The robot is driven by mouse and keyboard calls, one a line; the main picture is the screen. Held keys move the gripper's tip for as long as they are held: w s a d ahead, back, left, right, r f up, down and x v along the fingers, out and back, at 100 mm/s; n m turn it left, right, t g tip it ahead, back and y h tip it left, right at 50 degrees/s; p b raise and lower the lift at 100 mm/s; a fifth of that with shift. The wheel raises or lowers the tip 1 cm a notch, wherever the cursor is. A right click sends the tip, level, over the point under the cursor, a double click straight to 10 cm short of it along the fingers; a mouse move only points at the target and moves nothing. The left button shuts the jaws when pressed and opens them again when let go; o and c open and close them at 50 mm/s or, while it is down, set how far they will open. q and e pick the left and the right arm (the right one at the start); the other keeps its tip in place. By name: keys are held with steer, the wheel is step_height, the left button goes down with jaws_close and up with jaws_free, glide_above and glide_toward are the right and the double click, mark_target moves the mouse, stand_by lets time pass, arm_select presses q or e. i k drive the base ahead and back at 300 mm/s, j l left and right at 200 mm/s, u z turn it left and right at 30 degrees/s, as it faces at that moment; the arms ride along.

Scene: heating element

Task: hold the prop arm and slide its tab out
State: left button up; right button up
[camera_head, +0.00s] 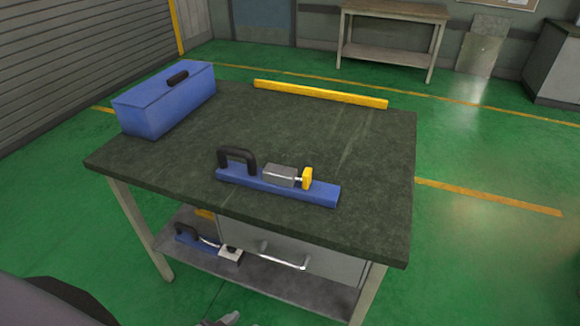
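A blue bar (262,187) lies on the dark table top near its front edge. It carries a black handle (237,157) at its left end, a grey metal block (280,175) in the middle and a yellow tab-like piece (307,178) beside the block, joined by a short thin rod. I cannot tell which part is the prop arm. A small grey tip (228,319) at the bottom edge looks like part of my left gripper; its fingers are mostly cut off. It is well below the bar and apart from it. My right gripper is out of view.
A blue box (165,103) stands at the table's back left. A yellow strip (318,93) lies along the back edge. Below are a grey drawer (300,249) and a shelf holding another black-handled blue tool (205,247). The table's right side is clear.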

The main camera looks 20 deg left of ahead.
mark_target(306, 180)
steer(key=j, duration=0.75)
steer(key=i+j, duration=0.5)
steer(key=j, duration=0.2)
